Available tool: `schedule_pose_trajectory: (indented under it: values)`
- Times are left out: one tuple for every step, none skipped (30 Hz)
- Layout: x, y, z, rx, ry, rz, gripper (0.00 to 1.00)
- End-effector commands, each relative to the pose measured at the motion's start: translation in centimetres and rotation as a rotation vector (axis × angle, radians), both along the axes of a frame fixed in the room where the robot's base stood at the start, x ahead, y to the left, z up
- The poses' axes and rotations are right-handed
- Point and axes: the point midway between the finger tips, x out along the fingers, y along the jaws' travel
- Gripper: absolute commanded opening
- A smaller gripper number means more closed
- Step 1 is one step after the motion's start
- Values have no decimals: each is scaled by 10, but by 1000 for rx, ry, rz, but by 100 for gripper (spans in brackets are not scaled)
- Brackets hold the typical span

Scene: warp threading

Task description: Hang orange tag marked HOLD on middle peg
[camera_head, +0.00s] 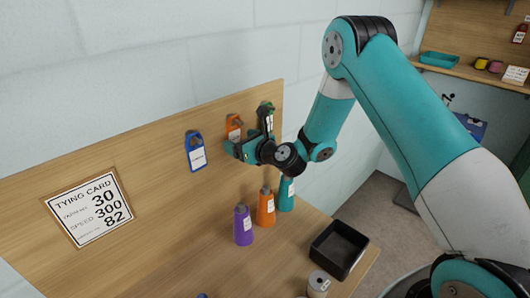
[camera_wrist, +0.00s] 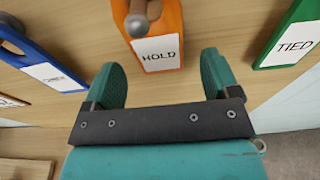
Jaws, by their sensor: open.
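The orange tag marked HOLD (camera_wrist: 160,48) hangs on the board at the middle peg (camera_wrist: 138,22), between a blue tag and a green one. The peg's round end stands out in front of the tag's upper part. The orange tag also shows in the head view (camera_head: 233,126), partly hidden by my gripper. My gripper (camera_wrist: 161,64) is open and empty, its two teal fingers spread to either side below the tag's lower edge. Both fingers look clear of the tag. In the head view my gripper (camera_head: 238,150) is close to the board.
The blue tag (camera_head: 196,153) hangs to the left and the green tag marked TIED (camera_wrist: 294,40) to the right. Purple (camera_head: 243,226), orange (camera_head: 266,208) and teal (camera_head: 287,195) cones stand on the table below. A black tray (camera_head: 338,250) and a grey-topped spool (camera_head: 318,284) are nearer.

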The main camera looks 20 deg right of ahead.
Motion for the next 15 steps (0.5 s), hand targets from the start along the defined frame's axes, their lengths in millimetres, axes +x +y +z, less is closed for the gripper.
schedule_pose_trajectory:
  values:
    - [-8, -4, -6, 1, 1, -3, 82]
    - [-13, -6, -5, 3, 1, -4, 82]
    - [-20, -10, -5, 3, 0, -5, 82]
    - [-25, -12, -5, 1, 0, -5, 82]
    - [-31, -14, -4, 2, 0, -4, 82]
    - [-39, -18, -3, 2, 0, -5, 82]
    - [-45, -20, -2, 3, -1, -5, 82]
    - [-50, -22, -1, 2, 0, -4, 82]
    - [-58, -26, 0, 2, 0, -5, 82]
    - [-64, -28, 1, 2, -1, -5, 82]
    - [-70, -30, 3, 2, -2, -5, 82]
    - [-79, -35, 4, 2, -1, -5, 82]
    - [-86, -38, 5, 2, -2, -7, 82]
    - [-93, -40, 6, 2, -2, -6, 82]
    - [-102, -44, 8, 1, -3, -7, 82]
